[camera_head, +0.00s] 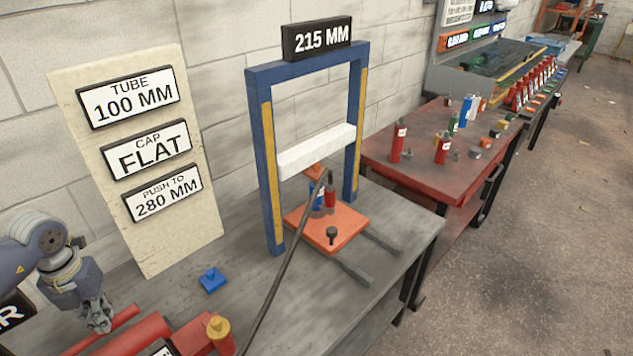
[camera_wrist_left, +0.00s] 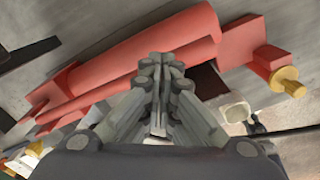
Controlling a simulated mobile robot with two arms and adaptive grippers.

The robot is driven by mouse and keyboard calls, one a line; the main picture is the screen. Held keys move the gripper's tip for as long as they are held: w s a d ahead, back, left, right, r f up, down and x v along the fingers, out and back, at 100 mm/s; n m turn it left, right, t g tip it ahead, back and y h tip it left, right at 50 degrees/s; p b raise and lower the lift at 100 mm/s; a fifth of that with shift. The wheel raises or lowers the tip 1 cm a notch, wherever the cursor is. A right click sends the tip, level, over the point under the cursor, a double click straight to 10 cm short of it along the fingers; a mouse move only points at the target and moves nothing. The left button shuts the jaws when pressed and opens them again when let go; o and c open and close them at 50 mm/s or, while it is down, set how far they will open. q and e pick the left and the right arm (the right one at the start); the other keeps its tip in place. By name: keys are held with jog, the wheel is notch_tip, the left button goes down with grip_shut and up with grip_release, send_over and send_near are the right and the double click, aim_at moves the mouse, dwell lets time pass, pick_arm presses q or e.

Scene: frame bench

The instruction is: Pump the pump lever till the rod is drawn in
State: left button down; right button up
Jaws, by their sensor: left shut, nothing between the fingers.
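The red hand pump lies on the bench at the lower left of the head view, with a thick red cylinder (camera_head: 136,334) and a thinner red bar (camera_head: 108,324), seemingly the lever, beside it. The cylinder (camera_wrist_left: 150,52) and bar (camera_wrist_left: 90,99) cross the left wrist view. My left gripper (camera_head: 101,326) is shut and empty, with its fingertips (camera_wrist_left: 160,65) over the pump; I cannot tell whether they touch the bar. The blue press frame (camera_head: 262,150) stands behind, its sign (camera_head: 316,38) reading 215 MM. The rod is not clearly visible. My right gripper is not in view.
A black hose (camera_head: 287,260) rises from the pump area to the press. A yellow knob (camera_head: 218,327) tops the pump's right end. A blue cap (camera_head: 211,279) lies on the grey bench. A sign board (camera_head: 150,232) leans behind. A red table (camera_head: 385,172) stands right.

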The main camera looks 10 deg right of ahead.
pick_arm(q)
jog(key=shift+f+b, duration=0.35)
jog(key=shift+f, duration=0.5)
notch_tip(320, 180, up, 8)
jog(key=p, duration=0.6)
jog(key=shift+a+r, duration=0.1)
jog(key=shift+r, duration=0.3)
notch_tip(320, 180, up, 5)
jog(key=p, duration=0.3)
dwell(0.6)
